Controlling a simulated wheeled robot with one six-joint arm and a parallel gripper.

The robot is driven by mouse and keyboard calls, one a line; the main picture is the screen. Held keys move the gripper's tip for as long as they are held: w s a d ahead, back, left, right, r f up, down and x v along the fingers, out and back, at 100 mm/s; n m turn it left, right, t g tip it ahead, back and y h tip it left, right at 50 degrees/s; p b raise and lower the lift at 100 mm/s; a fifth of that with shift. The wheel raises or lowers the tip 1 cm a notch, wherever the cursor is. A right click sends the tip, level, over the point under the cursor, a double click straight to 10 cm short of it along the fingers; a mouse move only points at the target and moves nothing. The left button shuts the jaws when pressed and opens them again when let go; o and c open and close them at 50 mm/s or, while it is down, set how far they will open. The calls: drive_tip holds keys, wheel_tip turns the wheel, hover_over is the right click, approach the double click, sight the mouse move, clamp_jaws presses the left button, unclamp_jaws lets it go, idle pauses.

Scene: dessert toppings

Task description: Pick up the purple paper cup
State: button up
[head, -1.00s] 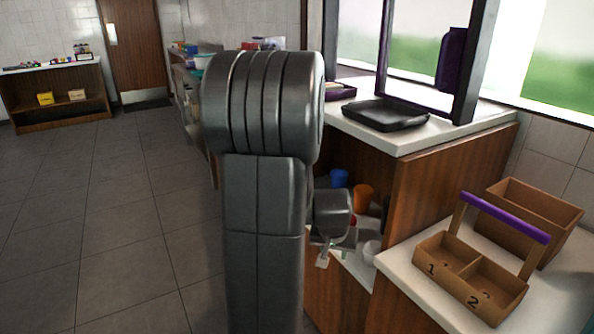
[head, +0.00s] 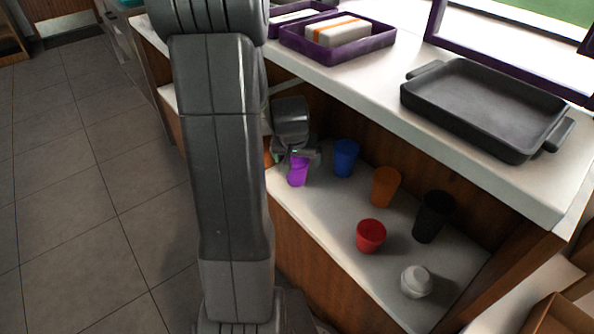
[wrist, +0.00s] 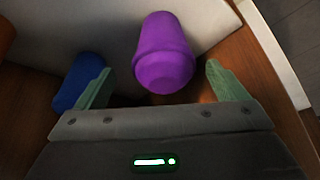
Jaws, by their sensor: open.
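The purple paper cup (head: 298,171) stands on the white shelf under the counter, at the shelf's left part in the head view. In the wrist view the purple cup (wrist: 163,54) lies ahead of and between the two spread fingers. My gripper (wrist: 160,88) is open, with a green finger on each side and nothing clamped. In the head view my gripper (head: 299,160) is at the purple cup and partly hides its top. I cannot tell whether a finger touches it.
A blue cup (head: 345,158) stands close by, near the left finger in the wrist view. An orange cup (head: 385,187), black cup (head: 433,216), red cup (head: 371,236) and white cup (head: 417,281) share the shelf. The counter (head: 380,95) overhangs, holding a black tray (head: 490,105).

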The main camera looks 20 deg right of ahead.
sight(296, 178)
drive_tip(key=x, duration=0.3)
drive_tip(key=shift+w+b, duration=0.3)
drive_tip(key=shift+w, duration=0.05)
drive_tip(key=shift+f, duration=0.4)
drive_tip(key=shift+w, duration=0.1)
drive_tip(key=c, duration=1.2)
drive_tip(key=shift+r, duration=0.1)
